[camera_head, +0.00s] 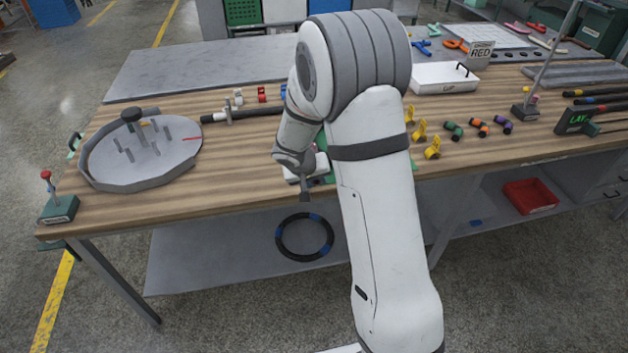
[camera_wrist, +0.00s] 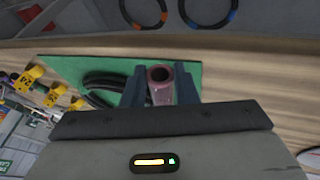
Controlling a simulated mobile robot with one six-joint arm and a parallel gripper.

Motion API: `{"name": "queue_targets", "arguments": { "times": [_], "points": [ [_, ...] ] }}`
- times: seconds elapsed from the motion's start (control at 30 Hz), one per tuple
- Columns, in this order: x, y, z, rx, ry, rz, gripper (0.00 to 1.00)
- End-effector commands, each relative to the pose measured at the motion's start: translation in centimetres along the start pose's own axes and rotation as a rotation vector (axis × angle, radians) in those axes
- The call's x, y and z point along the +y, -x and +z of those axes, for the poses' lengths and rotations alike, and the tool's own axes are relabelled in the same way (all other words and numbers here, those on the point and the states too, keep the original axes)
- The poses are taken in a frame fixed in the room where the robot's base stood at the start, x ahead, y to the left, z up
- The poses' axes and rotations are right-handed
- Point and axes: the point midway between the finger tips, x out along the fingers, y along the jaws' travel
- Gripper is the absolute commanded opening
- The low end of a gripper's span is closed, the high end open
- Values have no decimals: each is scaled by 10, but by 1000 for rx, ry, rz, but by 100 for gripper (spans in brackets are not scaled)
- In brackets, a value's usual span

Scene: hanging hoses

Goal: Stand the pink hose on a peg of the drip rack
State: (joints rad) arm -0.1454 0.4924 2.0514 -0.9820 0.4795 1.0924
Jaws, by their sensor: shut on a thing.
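My gripper (camera_wrist: 161,84) is shut on the pink hose (camera_wrist: 160,92), a short tube whose round open end faces the wrist camera. The hose stands between the two dark fingers, over or at the green mat (camera_wrist: 205,72); I cannot tell whether it touches the mat. In the head view my gripper (camera_head: 304,190) is near the table's front edge, and I cannot make out the hose there. The drip rack (camera_head: 115,181) is a round, low-walled grey tray at the table's left, with several upright grey pegs (camera_head: 155,149) and a dark knob. My gripper is well to its right.
Dark curved pieces (camera_wrist: 105,85) lie on the mat beside the hose. A black ring with blue bands (camera_head: 305,237) shows below the front edge. A dark rod (camera_head: 258,111) lies behind, between rack and arm. Yellow numbered pieces (camera_head: 433,148) stand right. Bare wood separates rack and gripper.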

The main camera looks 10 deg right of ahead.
Motion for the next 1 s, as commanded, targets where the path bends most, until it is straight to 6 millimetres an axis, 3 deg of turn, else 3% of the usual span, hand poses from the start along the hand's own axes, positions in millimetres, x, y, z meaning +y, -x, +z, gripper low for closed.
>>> {"name": "queue_targets", "arguments": {
  "times": [0.83, 0.87, 1.0],
  "points": [
    [-5, -10, 4, 2, 1, -2, 3],
    [-5, -10, 4, 2, 1, -2, 27],
    [-5, -9, 4, 1, 2, -2, 38]
  ]
}}
